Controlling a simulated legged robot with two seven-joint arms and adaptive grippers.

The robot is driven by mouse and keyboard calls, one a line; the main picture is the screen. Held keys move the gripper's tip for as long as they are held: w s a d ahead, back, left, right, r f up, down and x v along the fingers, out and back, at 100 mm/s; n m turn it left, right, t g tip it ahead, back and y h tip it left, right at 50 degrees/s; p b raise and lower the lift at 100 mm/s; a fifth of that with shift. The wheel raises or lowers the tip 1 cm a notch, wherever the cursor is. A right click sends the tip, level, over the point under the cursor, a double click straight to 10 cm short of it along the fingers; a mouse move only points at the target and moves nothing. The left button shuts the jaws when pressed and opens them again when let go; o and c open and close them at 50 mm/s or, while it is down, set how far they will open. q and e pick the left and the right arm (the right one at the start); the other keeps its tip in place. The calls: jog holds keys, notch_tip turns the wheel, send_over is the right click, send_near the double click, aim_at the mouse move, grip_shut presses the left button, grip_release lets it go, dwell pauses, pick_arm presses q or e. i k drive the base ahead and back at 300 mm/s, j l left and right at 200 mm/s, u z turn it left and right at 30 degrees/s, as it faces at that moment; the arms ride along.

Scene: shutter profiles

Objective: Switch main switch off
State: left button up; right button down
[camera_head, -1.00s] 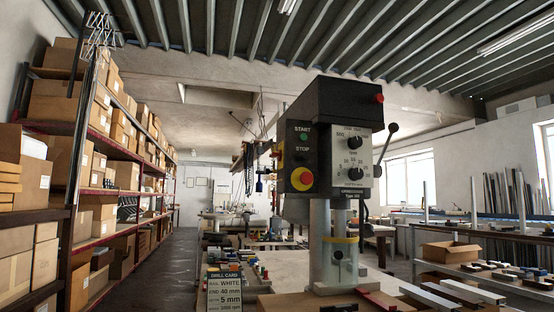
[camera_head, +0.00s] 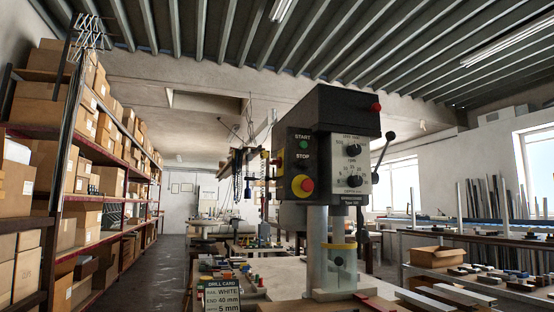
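The drill press (camera_head: 335,110) stands upright on the bench, with a dark head and a pale column. Its front left face has a green START button (camera_head: 303,145) and a red STOP button (camera_head: 306,185) on a yellow plate. A yellow and red part (camera_head: 280,162), seen edge-on, sticks out from the head's left side; it may be the main switch, and its position cannot be read. A red knob (camera_head: 376,107) is at the upper right of the head. Neither of my grippers is in view.
A white dial panel (camera_head: 352,167) and a lever (camera_head: 384,148) are on the press's right. A drill card (camera_head: 220,295) stands at the bench front. Shelves of boxes (camera_head: 70,160) line the left, beside an open aisle (camera_head: 175,265). An open carton (camera_head: 437,257) is at right.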

aim_at(278, 162)
jog(key=i+j+z, duration=0.2)
jog(key=j+z, duration=0.25)
jog(key=i+j+z, duration=0.15)
jog(key=j+z, duration=0.25)
jog(key=i+j+z, duration=0.15)
jog(key=j, duration=0.85)
jog(key=i+j+z, duration=0.15)
jog(key=j, duration=0.85)
jog(key=j+z, duration=0.15)
jog(key=j, duration=0.85)
jog(key=i, duration=0.05)
